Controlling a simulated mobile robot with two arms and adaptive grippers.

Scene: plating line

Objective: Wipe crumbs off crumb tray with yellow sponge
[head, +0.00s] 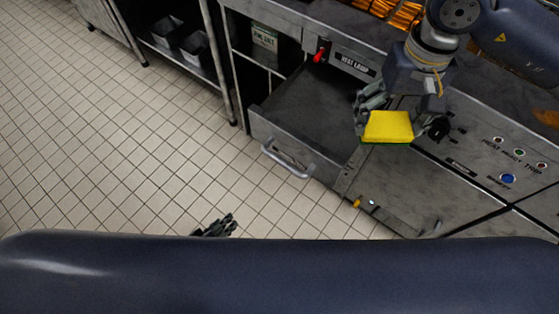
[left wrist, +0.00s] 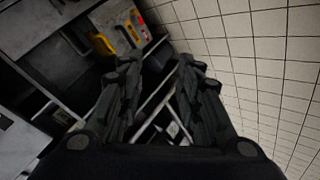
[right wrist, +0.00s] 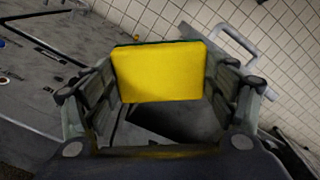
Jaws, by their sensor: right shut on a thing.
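The yellow sponge (head: 387,126), with a green underside, is between the fingers of my right gripper (head: 402,128), which is shut on it. It also shows in the right wrist view (right wrist: 158,73). The sponge appears over the right side of the pulled-out crumb tray (head: 308,102), a dark metal drawer with a front handle. I cannot tell whether the sponge touches the tray. No crumbs can be made out. My left gripper (head: 214,227) is mostly hidden behind my dark arm in the head view. In the left wrist view its fingers (left wrist: 158,75) are spread and empty.
A control panel with a blue button (head: 507,178) is right of the sponge. A red switch (head: 321,52) sits beside the HEAT LAMP label above the tray. The tray handle (head: 287,160) sticks out over the tiled floor (head: 110,130), which is clear on the left.

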